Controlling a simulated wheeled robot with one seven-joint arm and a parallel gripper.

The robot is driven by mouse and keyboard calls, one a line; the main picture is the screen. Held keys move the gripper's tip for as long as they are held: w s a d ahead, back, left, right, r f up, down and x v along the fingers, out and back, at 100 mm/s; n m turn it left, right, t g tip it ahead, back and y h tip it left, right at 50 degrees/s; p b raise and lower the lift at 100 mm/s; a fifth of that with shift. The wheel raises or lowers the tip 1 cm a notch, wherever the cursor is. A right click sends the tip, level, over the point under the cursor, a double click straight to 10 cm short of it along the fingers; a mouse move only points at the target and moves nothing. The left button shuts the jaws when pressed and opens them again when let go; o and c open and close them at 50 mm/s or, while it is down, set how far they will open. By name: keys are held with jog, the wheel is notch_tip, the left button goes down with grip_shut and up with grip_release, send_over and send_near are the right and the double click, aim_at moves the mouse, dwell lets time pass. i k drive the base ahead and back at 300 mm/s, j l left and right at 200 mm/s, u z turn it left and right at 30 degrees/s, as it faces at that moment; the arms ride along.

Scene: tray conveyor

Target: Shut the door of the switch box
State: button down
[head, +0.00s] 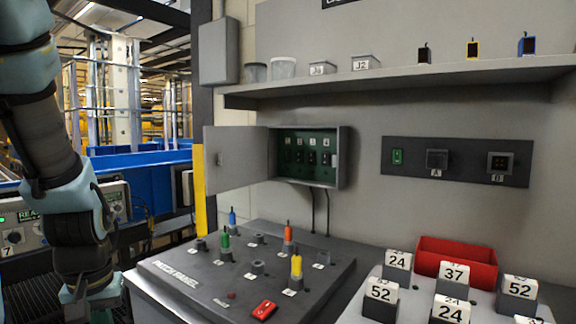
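The switch box (345,160) is a grey box on the wall at the middle of the head view. Its door (236,158) stands wide open, swung out to the left, with a small dark latch on it. Inside is a green panel (306,171) with several dark switches under small labels. My arm hangs down along the left edge of the picture, well apart from the door. My gripper is below the picture's edge and does not show.
The patch panel (190,281) with coloured plugs stands below the box. A red bin (456,263) and numbered blocks (454,273) are at the lower right. A shelf (400,80) juts out above. A yellow post (199,190) stands near the door's free edge.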

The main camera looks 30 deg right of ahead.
aim_at(244, 149)
jog(key=i+j+u, duration=0.35)
jog(key=i, duration=0.15)
jog(key=i+u, duration=0.3)
jog(key=i, duration=0.25)
jog(key=i+j+z, duration=0.15)
jog(key=i+z, duration=0.2)
jog(key=i, duration=0.3)
